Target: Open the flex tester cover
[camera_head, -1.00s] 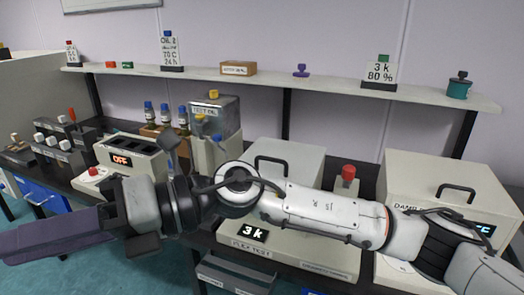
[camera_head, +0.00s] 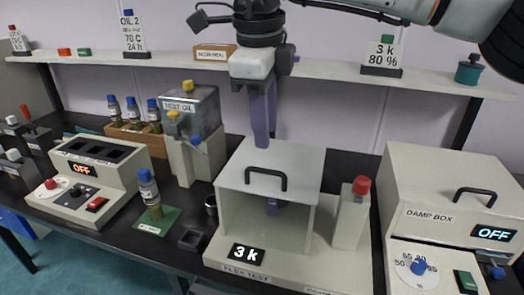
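The flex tester (camera_head: 300,262) stands in the middle of the bench, with a "FLEX TEST" label and a display reading "3 k". Its light grey cover (camera_head: 305,165) is down and has a black bar handle (camera_head: 283,185) at the front of the top. A small purple piece (camera_head: 272,207) shows inside through the front. My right gripper (camera_head: 262,142) comes in from above with its purple fingers pointing down, over the rear part of the cover and behind the handle. The fingers show nearly edge-on, so their gap is hard to see. My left gripper is out of view.
A red-topped post (camera_head: 352,213) stands right of the cover. The damp box (camera_head: 430,185) is further right. At left are the test oil tank (camera_head: 190,105), a bottle (camera_head: 150,190) on a green pad and an "OFF" device (camera_head: 85,168). A shelf (camera_head: 335,70) runs behind.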

